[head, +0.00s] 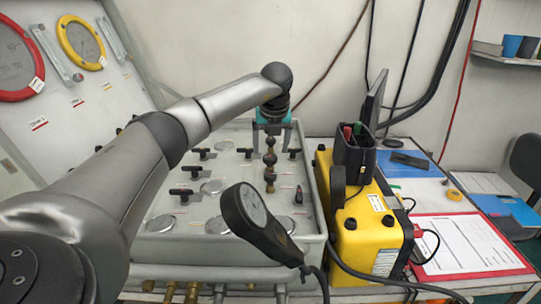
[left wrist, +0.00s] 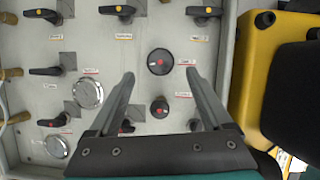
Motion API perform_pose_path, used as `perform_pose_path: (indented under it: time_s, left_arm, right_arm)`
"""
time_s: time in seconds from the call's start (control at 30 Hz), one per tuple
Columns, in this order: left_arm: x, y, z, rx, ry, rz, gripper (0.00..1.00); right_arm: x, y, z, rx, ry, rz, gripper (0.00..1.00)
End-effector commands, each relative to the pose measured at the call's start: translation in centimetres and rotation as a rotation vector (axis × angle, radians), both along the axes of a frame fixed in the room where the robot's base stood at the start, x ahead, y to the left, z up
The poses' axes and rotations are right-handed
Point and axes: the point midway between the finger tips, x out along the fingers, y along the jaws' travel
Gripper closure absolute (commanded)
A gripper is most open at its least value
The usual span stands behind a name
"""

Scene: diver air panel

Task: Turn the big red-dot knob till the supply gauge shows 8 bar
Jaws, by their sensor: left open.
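The big red-dot knob (left wrist: 161,62) is round and black, with a red dot at its centre, in the left wrist view. A smaller red-dot knob (left wrist: 159,107) sits below it. My left gripper (left wrist: 158,76) is open, its fingers either side of the big knob's column with visible gaps. In the head view the left gripper (head: 271,146) points down over a row of dark rounded knobs (head: 270,172); no red dot shows there. A black-cased round dial (head: 254,205) stands in front, its reading too small to tell. I cannot tell which dial is the supply gauge. My right gripper is not in view.
Black lever handles (head: 180,192) and silver round caps (head: 161,224) surround the knobs on the white panel. Red-ringed (head: 40,86) and yellow-ringed (head: 97,66) gauges hang at the left. A yellow case (head: 362,232) stands close on the right, with a clipboard (head: 462,245) beyond.

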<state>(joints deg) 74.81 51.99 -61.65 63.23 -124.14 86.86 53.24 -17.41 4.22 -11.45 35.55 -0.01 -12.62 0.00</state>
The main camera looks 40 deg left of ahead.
Motion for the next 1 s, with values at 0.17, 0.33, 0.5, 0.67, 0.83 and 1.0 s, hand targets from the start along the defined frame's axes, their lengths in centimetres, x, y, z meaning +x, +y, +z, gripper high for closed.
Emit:
perform_pose_path:
  time_s: [0.17, 0.33, 0.5, 0.67, 0.83, 1.0]
  left_arm:
    - [0.7, 0.7, -2.6, -0.001, 0.001, 0.000, 0.17]
    - [1.1, 1.1, -3.7, 0.000, 0.000, -0.001, 0.17]
    - [1.1, 1.2, -4.0, 0.000, 0.000, -0.001, 0.17]
    - [1.1, 1.2, -3.9, 0.000, 0.000, -0.001, 0.17]
    - [1.1, 1.2, -3.9, 0.000, 0.000, -0.001, 0.34]
    - [1.1, 1.2, -3.9, 0.000, 0.000, -0.001, 0.53]
  right_arm:
    - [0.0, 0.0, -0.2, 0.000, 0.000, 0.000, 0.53]
    - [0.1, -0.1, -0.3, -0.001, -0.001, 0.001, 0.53]
    - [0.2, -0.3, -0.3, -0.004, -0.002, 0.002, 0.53]
    - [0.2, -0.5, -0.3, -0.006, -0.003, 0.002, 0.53]
    - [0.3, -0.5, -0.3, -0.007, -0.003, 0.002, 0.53]
    - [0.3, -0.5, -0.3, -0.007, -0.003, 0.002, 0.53]
